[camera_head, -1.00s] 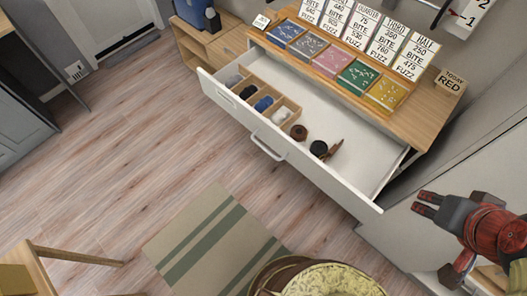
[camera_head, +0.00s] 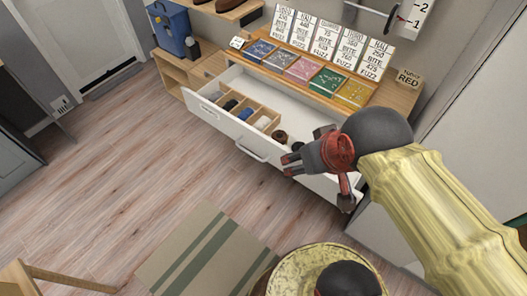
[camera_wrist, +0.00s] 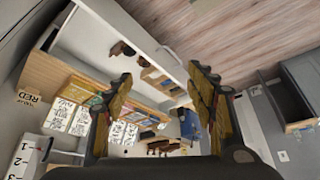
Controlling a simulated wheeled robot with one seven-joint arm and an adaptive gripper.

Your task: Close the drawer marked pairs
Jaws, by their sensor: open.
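The open white drawer (camera_head: 208,114) sticks out from the wooden-topped dresser (camera_head: 392,94) in the head view. Its front has a bar handle (camera_head: 251,153) and a small label (camera_head: 208,108) too small to read. Inside are a divided wooden box (camera_head: 262,109) with rolled items and a dark brown roll (camera_head: 280,136). My gripper (camera_head: 290,164) is open and empty, over or just in front of the right part of the drawer front; contact cannot be told. It hides the drawer's right interior. In the wrist view the fingers (camera_wrist: 160,100) are spread, with the drawer (camera_wrist: 140,35) beyond them.
Wood floor at left is clear.

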